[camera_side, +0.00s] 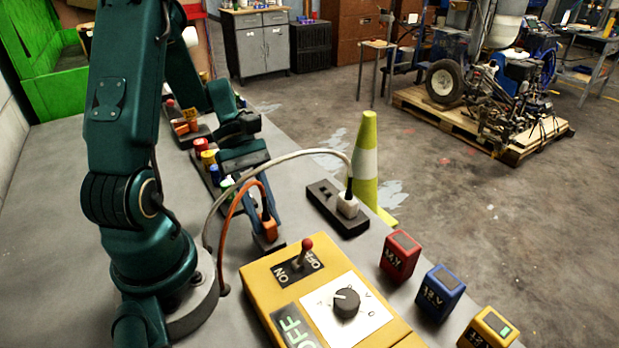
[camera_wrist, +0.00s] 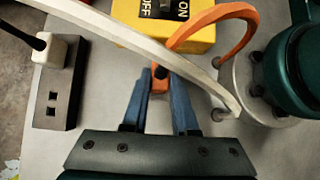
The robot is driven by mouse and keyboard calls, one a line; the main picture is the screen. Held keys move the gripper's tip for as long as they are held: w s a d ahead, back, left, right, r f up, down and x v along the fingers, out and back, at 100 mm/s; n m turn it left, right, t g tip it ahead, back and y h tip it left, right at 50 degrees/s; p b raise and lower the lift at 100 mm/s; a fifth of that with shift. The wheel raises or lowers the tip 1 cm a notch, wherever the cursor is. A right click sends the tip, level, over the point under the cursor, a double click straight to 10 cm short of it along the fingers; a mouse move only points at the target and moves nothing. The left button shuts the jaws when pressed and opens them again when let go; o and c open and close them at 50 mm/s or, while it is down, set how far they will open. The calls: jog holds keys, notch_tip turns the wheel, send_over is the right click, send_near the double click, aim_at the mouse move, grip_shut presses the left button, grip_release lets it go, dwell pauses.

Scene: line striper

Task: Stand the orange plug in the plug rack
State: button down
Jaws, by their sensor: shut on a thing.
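My gripper (camera_side: 266,224) has its blue fingers pointing down at the middle of the bench. It is shut on the orange plug (camera_side: 269,229), with an orange cable arching from the plug to the bench. In the wrist view the orange plug (camera_wrist: 160,85) sits between the fingertips (camera_wrist: 159,80). A dark piece shows under the plug in the side view; I cannot tell whether they touch. A black block with square openings (camera_wrist: 57,110) holds a white plug (camera_wrist: 50,49) at one end; the block also shows in the side view (camera_side: 325,200). I cannot tell which piece is the plug rack.
A yellow control box (camera_side: 275,280) with a red-tipped lever stands close in front of the plug. A white cable (camera_wrist: 130,35) arches near my gripper. Red (camera_side: 400,255), blue (camera_side: 440,292) and yellow (camera_side: 488,328) blocks line the bench's right side. Coloured pieces stand behind my gripper.

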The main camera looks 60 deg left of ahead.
aim_at(263, 202)
jog(key=shift+r, duration=0.45)
jog(key=shift+r, duration=1.65)
jog(key=shift+d+r, duration=0.1)
jog(key=w+a+r, duration=0.3)
jog(key=w, duration=0.4)
jog(key=w+a+r, duration=0.2)
jog(key=w+a, duration=0.1)
jog(key=w, duration=0.4)
jog(key=shift+w+d+f, duration=0.15)
jog(key=shift+d+f, duration=0.05)
jog(key=shift+f, duration=0.95)
jog(key=shift+w+d+f, duration=0.2)
jog(key=shift+d+f, duration=0.05)
jog(key=shift+f, duration=0.9)
jog(key=shift+w+d+f, duration=0.15)
jog(key=shift+d+f, duration=0.05)
jog(key=shift+f, duration=0.95)
